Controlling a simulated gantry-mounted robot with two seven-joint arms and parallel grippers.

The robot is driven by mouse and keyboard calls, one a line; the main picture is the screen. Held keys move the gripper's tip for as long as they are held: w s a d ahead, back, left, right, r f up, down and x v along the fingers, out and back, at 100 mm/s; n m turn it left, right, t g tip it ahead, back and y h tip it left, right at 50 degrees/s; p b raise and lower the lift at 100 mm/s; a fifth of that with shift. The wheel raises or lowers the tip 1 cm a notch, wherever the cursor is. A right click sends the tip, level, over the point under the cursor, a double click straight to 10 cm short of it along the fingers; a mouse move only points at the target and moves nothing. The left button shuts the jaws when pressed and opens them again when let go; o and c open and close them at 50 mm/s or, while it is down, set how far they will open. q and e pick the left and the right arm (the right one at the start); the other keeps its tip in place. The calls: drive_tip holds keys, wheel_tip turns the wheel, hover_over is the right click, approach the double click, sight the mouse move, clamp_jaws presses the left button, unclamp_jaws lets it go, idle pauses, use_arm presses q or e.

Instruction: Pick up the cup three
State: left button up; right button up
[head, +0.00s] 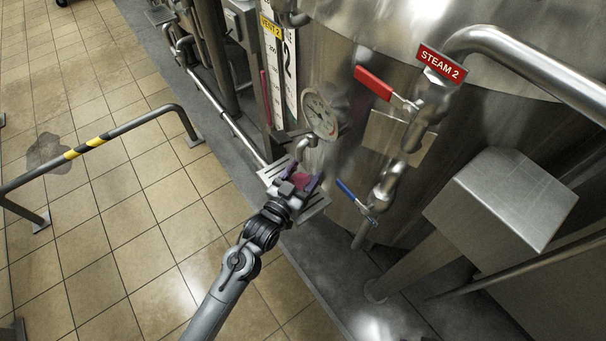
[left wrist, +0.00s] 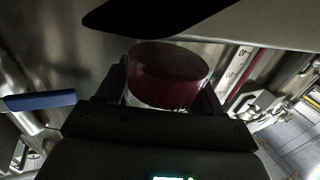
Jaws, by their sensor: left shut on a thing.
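A cup with dark red contents (left wrist: 168,75) sits between the fingers of my left gripper (left wrist: 165,92) in the left wrist view. In the head view the cup (head: 300,180) shows as a small reddish patch between the purple-tinted fingers of my left gripper (head: 302,183). The gripper is shut on the cup. It is over a slatted metal shelf (head: 315,208) beside the steel tank, below the dial gauge. I cannot tell whether the cup touches the shelf. No number on the cup can be read. My right gripper is in neither view.
A dial gauge (head: 321,114), a red valve handle (head: 373,83) and a blue valve handle (head: 354,195) stick out from the tank (head: 345,65) close to the gripper. A STEAM 2 sign (head: 441,64) marks a pipe.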

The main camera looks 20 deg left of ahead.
use_arm(q)
drive_tip(key=s+a+p, duration=0.3)
drive_tip(key=s+p, duration=0.2)
drive_tip(key=s, duration=1.2)
drive_tip(key=shift+s+p, duration=0.35)
drive_tip(key=shift+p, duration=0.05)
drive_tip(key=shift+a, duration=0.15)
